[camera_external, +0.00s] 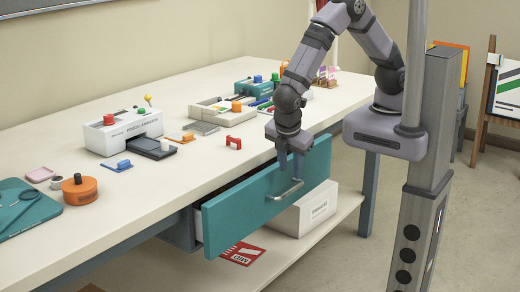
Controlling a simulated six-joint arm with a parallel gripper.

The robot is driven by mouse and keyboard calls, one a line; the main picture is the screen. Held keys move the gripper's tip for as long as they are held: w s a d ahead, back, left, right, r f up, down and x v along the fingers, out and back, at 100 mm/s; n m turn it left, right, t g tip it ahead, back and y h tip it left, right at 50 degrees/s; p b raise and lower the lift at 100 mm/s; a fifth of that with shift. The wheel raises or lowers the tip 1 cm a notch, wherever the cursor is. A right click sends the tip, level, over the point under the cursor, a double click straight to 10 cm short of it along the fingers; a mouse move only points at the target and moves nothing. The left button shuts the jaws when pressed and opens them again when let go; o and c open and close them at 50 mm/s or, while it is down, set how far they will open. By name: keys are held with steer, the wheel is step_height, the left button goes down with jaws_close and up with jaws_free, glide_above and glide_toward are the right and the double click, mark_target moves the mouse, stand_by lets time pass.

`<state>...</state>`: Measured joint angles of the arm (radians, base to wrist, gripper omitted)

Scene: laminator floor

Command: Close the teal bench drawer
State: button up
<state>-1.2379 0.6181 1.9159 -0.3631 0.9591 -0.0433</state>
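The teal bench drawer (245,211) hangs under the front edge of the bench and is pulled out, with a gap between its front panel and the bench. A light metal bar handle (286,190) is on its front. My gripper (290,172) points down at the drawer front, just above the handle, in front of the panel's upper part. Two fingers show, with a gap between them that looks empty. I cannot tell whether they touch the drawer.
The white bench top (190,195) holds a white machine (123,130), an orange round item (79,190), a red clip (233,142) and a tray (222,112). A white box (305,212) and red sheet (242,253) lie on the lower shelf. Floor is clear at front right.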

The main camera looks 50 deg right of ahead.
step_height(320, 180, up, 4)
steer(key=w+m, duration=0.1)
steer(key=w, duration=0.2)
steer(key=y, duration=0.1)
glide_above(291, 190)
steer(key=d, duration=0.2)
steer(key=shift+s+a+f+n+y+b, duration=0.1)
steer(key=shift+a+f+n+y+b, duration=0.35)
steer(key=shift+f, duration=1.35)
steer(key=shift+s+a+f+n+y+b, duration=0.1)
steer(key=shift+a+f+y+b, duration=0.15)
steer(key=shift+f+y, duration=1)
steer(key=shift+a+f+n+y+b, duration=0.1)
steer(key=shift+a+f+n+b, duration=0.2)
steer(key=shift+f, duration=2)
jaws_close()
